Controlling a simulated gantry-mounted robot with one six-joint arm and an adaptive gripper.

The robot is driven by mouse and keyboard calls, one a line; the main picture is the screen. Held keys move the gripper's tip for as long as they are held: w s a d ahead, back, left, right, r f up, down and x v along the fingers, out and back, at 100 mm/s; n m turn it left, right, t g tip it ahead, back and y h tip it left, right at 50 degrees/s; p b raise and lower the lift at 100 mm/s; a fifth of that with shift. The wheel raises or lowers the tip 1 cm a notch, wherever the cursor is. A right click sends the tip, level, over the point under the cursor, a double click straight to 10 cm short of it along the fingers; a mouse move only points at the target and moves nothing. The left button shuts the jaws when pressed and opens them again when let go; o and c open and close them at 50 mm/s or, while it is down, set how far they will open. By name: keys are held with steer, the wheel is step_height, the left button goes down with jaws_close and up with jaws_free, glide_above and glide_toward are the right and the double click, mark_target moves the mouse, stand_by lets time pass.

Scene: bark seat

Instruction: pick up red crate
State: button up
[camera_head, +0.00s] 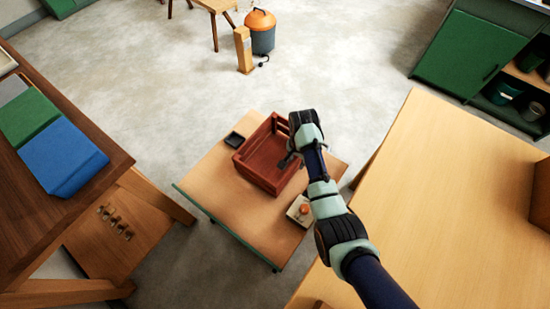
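The red crate (256,171) is an open-topped reddish-brown box. It sits on a small low wooden table (222,208) near the middle of the head view. My gripper (286,161) is at the crate's right side, over or against its rim. The fingers are dark and small, and my wrist partly hides the crate's right end. I cannot tell whether the fingers touch the crate or are closed on it.
A small black tray (234,139) lies left of the crate. A light box with an orange item (301,211) is near the table's right edge. A large wooden table (450,200) stands right, and a dark workbench (50,215) left. Open floor lies behind.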

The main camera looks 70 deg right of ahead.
steer(key=shift+r, duration=0.1)
jaws_close()
steer(key=shift+r, duration=0.1)
stand_by(0.3)
